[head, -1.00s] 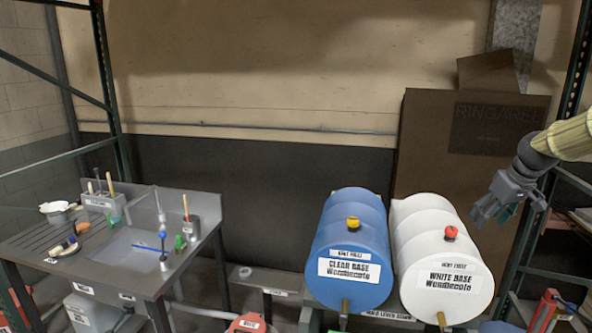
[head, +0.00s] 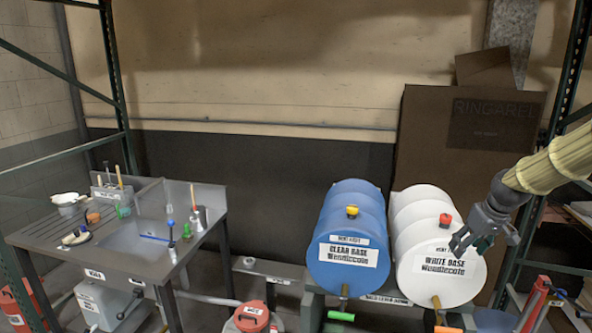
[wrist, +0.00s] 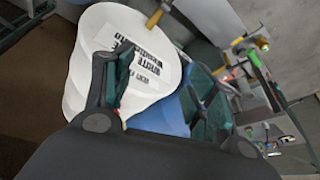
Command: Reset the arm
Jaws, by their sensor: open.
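My gripper (head: 474,241) is at the right of the head view, in front of the white drum (head: 440,282) labelled WHITE BASE, and covers part of its label. In the wrist view its two dark fingers (wrist: 165,92) are spread apart with nothing held between them. The white drum (wrist: 110,40) shows upper left there, with a strip of the blue drum (wrist: 163,122) beyond the fingers. In the head view the blue CLEAR BASE drum (head: 345,220) lies to the left of the white one. I cannot tell whether the gripper touches the white drum.
A sink bench (head: 130,265) with brushes and small tools stands at the left. A tall brown box (head: 470,130) stands behind the drums. A green rack post (head: 560,90) rises at the right. Red-lidded containers (head: 250,317) sit low in front.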

